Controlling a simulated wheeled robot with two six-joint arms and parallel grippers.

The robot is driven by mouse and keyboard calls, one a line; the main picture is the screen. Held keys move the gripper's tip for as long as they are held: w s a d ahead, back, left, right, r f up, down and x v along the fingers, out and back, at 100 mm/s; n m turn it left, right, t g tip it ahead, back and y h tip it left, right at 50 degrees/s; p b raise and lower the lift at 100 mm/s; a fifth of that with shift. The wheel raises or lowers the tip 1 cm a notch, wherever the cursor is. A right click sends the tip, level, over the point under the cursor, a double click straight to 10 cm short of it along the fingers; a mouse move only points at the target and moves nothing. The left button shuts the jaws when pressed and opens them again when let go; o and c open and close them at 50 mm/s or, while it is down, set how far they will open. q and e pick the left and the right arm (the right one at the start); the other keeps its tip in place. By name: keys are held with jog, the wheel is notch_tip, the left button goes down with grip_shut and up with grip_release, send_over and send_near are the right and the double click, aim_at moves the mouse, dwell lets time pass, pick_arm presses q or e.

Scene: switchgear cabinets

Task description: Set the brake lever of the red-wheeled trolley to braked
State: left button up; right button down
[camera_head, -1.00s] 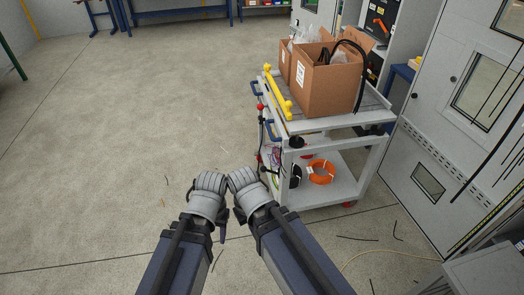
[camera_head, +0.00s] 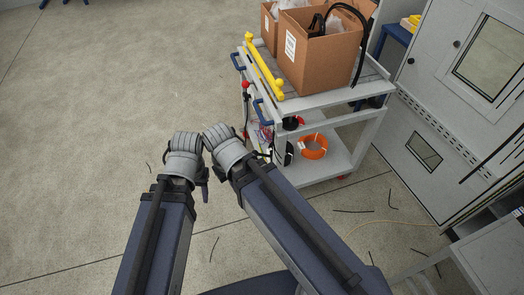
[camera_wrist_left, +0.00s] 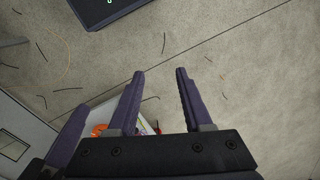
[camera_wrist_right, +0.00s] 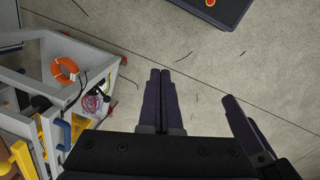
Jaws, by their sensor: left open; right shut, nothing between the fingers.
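The trolley (camera_head: 340,100) is a grey two-shelf cart; a red wheel (camera_head: 340,179) shows under its lower shelf. At its left end a thin upright lever with a red knob (camera_head: 246,85) stands beside the blue handles; I cannot tell its setting. The trolley also shows in the right wrist view (camera_wrist_right: 100,52). My left gripper (camera_head: 204,190) is left of and below the trolley in the head view, over bare floor. Its fingers are apart and empty in the left wrist view (camera_wrist_left: 160,80). My right gripper (camera_wrist_right: 161,75) is shut and empty, close beside the left; the wrist hides its fingers in the head view.
Cardboard boxes (camera_head: 315,55) and a yellow bar (camera_head: 264,66) are on the trolley top. An orange coil (camera_head: 313,147) lies on the lower shelf. A grey cabinet (camera_head: 450,110) stands at the right. Cable scraps (camera_head: 353,211) lie on the floor. The floor at left is clear.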

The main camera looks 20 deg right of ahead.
pick_arm(q)
jog(key=shift+o, duration=0.7)
jog(key=shift+f, duration=0.15)
jog(key=o, duration=0.7)
notch_tip(320, 180, down, 12)
jog(key=b, duration=1.2)
jog(key=shift+f+b, duration=0.25)
jog(key=shift+b, duration=0.1)
jog(key=shift+c, duration=0.2)
pick_arm(e)
jog(key=w+d+f+m+t+y+b, duration=0.1)
jog(key=w+f+m+t+y+b, duration=0.2)
jog(key=w+f+b, duration=0.65)
jog(key=w+d+f+m+t+y+b, duration=0.15)
jog(key=w+f+y+b, duration=0.4)
jog(key=f, duration=0.75)
pick_arm(q)
notch_tip(320, 180, down, 35)
jog(key=b, duration=2)
pick_arm(e)
jog(key=w+d+f+m+t, duration=0.3)
jog(key=w+d+f+t, duration=0.1)
jog(key=d, duration=0.6)
jog(key=w+d+f+m+t+h, duration=0.1)
jog(key=w+d+f+m+t, duration=0.2)
jog(key=w+d+t, duration=0.3)
jog(key=d+f, duration=0.1)
jog(key=d, duration=0.3)
jog(key=shift+w+f, duration=0.15)
